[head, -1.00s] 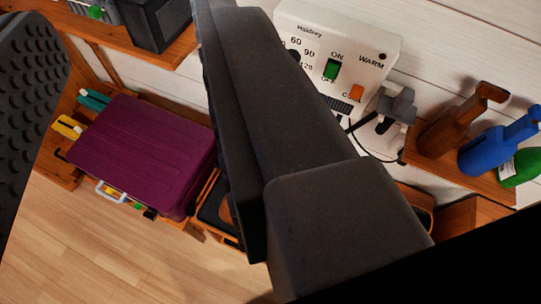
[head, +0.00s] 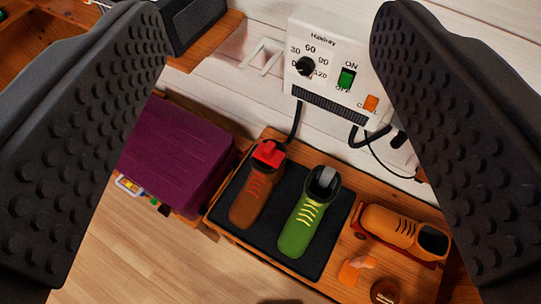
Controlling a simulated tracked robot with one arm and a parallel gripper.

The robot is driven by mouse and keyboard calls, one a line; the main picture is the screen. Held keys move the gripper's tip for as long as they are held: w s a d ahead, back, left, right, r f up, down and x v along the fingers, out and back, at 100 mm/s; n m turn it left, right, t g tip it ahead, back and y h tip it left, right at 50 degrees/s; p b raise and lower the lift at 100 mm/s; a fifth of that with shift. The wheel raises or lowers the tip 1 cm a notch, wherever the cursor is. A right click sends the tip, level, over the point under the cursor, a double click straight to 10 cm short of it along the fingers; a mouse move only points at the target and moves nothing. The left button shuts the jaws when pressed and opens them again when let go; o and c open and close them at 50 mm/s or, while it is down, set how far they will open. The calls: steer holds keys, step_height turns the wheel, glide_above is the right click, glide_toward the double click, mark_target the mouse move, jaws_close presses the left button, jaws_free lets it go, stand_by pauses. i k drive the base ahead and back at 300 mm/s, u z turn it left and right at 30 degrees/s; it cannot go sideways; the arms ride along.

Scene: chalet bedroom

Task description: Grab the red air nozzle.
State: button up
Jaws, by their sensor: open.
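The red air nozzle (head: 268,153) sits in the opening of a brown shoe (head: 256,198) on a black mat. Only its red top shows; the rest is hidden inside the shoe. A black hose runs up from near it to the white dryer box (head: 335,65) on the wall. My gripper (head: 268,25) is open, with one dark studded finger at the left and one at the right of the picture. The nozzle lies between the fingers in the picture, farther off and not touched. Nothing is held.
A green shoe (head: 308,218) with a grey nozzle (head: 323,178) stands just right of the brown shoe on the black mat (head: 270,238). A purple suitcase (head: 175,155) is at the left. A white wall bracket (head: 264,54) is left of the dryer.

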mark_target(267, 153)
steer(key=z, duration=1.9)
steer(key=k, duration=1.15)
steer(key=u, duration=1.05)
steer(key=i, duration=1)
steer(key=z, duration=0.1)
